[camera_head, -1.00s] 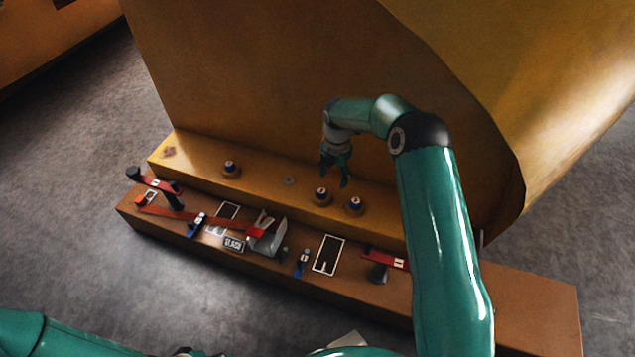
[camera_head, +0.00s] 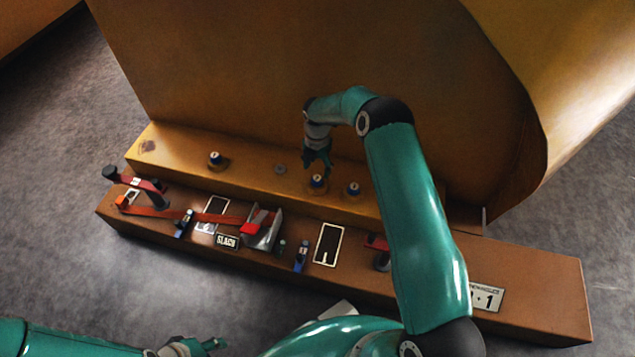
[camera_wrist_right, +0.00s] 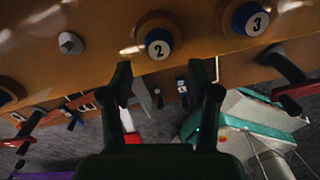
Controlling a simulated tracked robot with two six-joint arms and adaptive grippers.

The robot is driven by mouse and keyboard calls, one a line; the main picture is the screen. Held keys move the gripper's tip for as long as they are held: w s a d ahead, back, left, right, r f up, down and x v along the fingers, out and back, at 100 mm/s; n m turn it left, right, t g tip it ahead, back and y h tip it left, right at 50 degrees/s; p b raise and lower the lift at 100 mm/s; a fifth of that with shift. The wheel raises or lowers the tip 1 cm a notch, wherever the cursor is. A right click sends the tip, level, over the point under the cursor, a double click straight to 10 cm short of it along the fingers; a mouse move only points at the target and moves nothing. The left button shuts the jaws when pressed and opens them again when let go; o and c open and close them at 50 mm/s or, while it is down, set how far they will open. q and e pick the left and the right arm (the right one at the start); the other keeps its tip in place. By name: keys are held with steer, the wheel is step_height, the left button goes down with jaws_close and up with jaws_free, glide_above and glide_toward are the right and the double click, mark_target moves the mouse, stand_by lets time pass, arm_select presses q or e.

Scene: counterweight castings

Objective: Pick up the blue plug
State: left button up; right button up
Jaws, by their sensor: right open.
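Three blue plugs with white numbered tops sit in round seats along the yellow ledge. One plug (camera_head: 215,158) is at the left. The plug marked 2 (camera_head: 317,181) is in the middle, and the plug marked 3 (camera_head: 353,188) is to its right. In the right wrist view plug 2 (camera_wrist_right: 158,44) and plug 3 (camera_wrist_right: 250,18) show clearly. My right gripper (camera_head: 317,165) is open and empty, pointing down just above plug 2. Its two dark fingers (camera_wrist_right: 168,88) are apart. My left gripper (camera_head: 205,346) is low at the bottom edge, its jaws unclear.
The lower brown step (camera_head: 545,285) in front carries red-handled clamps, an orange strap (camera_head: 165,211), a black plate (camera_head: 328,244) and small blue-tagged items. A grey stud (camera_head: 280,169) stands on the ledge left of plug 2. The tall yellow casting wall (camera_head: 270,80) rises behind.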

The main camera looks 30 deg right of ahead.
mark_target(317, 178)
step_height(317, 178, down, 6)
steer(key=shift+w+r+b, duration=0.1)
steer(key=shift+r+b, duration=0.05)
steer(key=shift+b, duration=0.9)
steer(key=c, duration=1)
